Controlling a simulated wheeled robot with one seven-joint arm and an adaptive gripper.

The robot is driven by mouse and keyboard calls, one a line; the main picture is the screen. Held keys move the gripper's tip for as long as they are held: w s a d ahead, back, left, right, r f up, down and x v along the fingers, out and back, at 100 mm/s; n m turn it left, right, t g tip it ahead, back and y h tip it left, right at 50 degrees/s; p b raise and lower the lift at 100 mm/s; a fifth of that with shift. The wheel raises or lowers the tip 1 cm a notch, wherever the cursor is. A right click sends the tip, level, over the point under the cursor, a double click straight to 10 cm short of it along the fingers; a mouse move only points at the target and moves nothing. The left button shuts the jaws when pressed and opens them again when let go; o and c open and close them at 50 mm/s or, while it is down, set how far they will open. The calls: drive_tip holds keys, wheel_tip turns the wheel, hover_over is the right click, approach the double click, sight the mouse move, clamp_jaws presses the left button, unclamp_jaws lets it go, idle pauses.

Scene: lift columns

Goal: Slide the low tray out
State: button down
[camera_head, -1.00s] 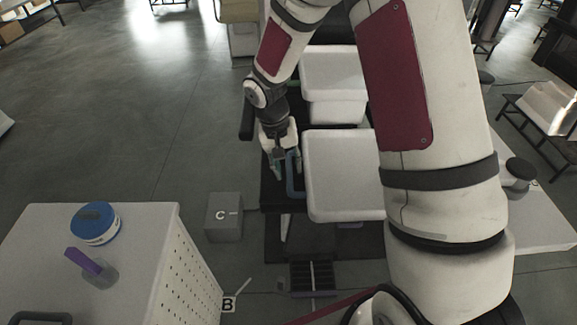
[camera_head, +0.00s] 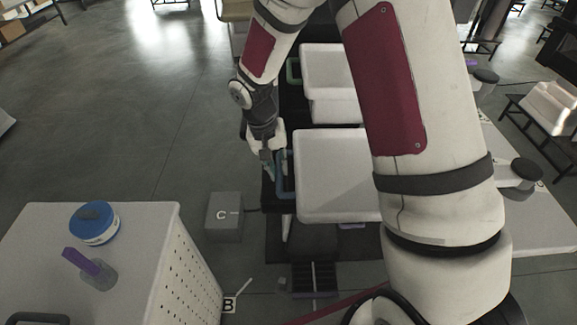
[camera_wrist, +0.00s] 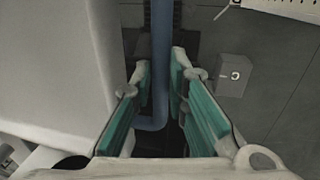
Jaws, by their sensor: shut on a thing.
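A white tray (camera_head: 332,175) with a blue bar handle (camera_head: 285,175) on its left side stands in the middle of the head view, partly hidden by my arm. My gripper (camera_head: 273,168) is at this handle. In the wrist view, the blue handle (camera_wrist: 160,45) runs between the teal-padded fingers of my gripper (camera_wrist: 163,75), which is shut on it. The white tray side (camera_wrist: 60,70) fills the left of that view.
Another white tray (camera_head: 330,70) with a green handle (camera_head: 293,70) sits behind. A grey box marked C (camera_head: 224,217) stands on the floor to the left. A white cabinet (camera_head: 150,250) with a blue-lidded container (camera_head: 95,223) is at front left. Open floor (camera_head: 150,120) lies left.

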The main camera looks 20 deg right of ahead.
drive_tip(key=w+a+b, duration=0.3)
drive_tip(key=a, duration=0.7)
drive_tip(key=shift+w+a, duration=0.35)
drive_tip(key=shift+a, duration=0.05)
drive_tip(key=c, duration=1.6)
unclamp_jaws()
drive_tip(key=shift+o, duration=0.2)
drive_tip(key=shift+r, duration=0.15)
wheel_tip(320, 180, up, 12)
drive_tip(key=a, duration=0.2)
drive_tip(key=shift+w+f, duration=0.2)
drive_tip(key=shift+w, duration=0.1)
